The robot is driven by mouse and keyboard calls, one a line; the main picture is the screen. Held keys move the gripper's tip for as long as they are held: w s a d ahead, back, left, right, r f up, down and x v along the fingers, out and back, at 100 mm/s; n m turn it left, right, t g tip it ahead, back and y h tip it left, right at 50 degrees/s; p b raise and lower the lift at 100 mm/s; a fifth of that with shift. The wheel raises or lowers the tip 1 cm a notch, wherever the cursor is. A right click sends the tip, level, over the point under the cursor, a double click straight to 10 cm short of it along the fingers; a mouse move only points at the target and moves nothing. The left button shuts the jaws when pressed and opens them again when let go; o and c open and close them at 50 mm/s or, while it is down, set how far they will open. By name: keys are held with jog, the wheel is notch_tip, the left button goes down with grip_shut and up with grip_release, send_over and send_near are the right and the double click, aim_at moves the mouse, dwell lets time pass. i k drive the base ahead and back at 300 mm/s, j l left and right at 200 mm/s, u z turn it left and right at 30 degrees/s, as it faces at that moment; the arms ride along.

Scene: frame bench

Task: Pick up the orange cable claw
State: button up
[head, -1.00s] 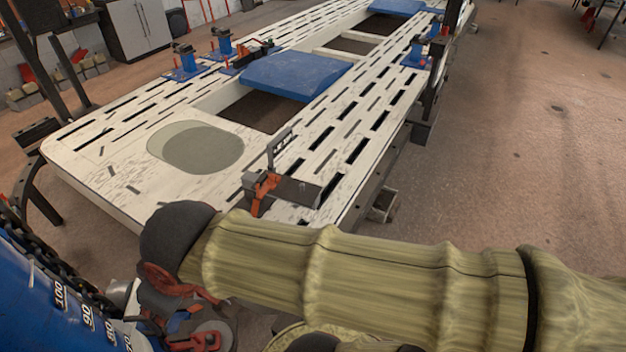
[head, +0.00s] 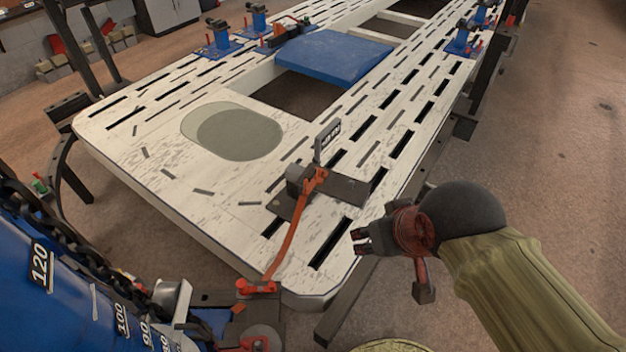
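An orange claw-like piece (head: 296,222) is at the near corner of the white slotted frame bench (head: 130,150). Its upper end lies against a grey metal block, and a long thin orange part runs down over the bench's near edge. A smaller orange hook-shaped piece (head: 258,287) shows at its lower end; I cannot tell whether the two are joined.
A grey block with a flat dark plate (head: 345,188) and an upright tab stands beside the orange piece. A blue pad (head: 335,55) and blue clamps (head: 218,40) are farther back. A blue column (head: 50,290) stands at lower left. The floor at right is clear.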

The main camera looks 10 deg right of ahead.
aim_at(312, 177)
jog(key=i+l+u, duration=0.15)
jog(key=l, duration=0.25)
jog(key=i+l+u, duration=0.1)
jog(key=l, duration=0.25)
jog(key=i+l+u, duration=0.15)
jog(key=l, duration=0.3)
jog(key=i+l+u, duration=0.15)
jog(key=l, duration=0.25)
jog(key=i+l+u, duration=0.15)
jog(key=l, duration=0.3)
